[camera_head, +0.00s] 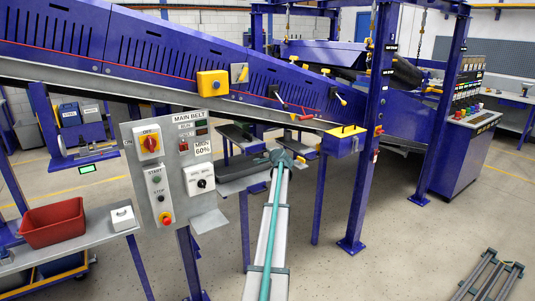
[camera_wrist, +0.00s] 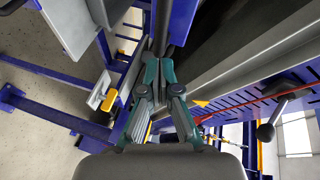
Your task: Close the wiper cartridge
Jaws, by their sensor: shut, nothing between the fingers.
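My gripper (camera_head: 283,158) is at the end of my outstretched arm, under the sloping blue conveyor in the head view. In the wrist view my gripper's teal fingers (camera_wrist: 161,62) are together, with nothing seen between them. I cannot tell for certain which part is the wiper cartridge. A pale plate with a yellow grip (camera_wrist: 109,100) sits left of the fingers in the wrist view, apart from them. Whether either part is open or closed is unclear.
A control panel (camera_head: 165,180) stands left of my arm. A blue post (camera_head: 371,140) rises to the right. The conveyor frame (camera_head: 150,45) slopes above my gripper. A black-knobbed lever (camera_wrist: 266,130) shows at the right in the wrist view. The floor (camera_head: 410,255) at the front right is mostly free.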

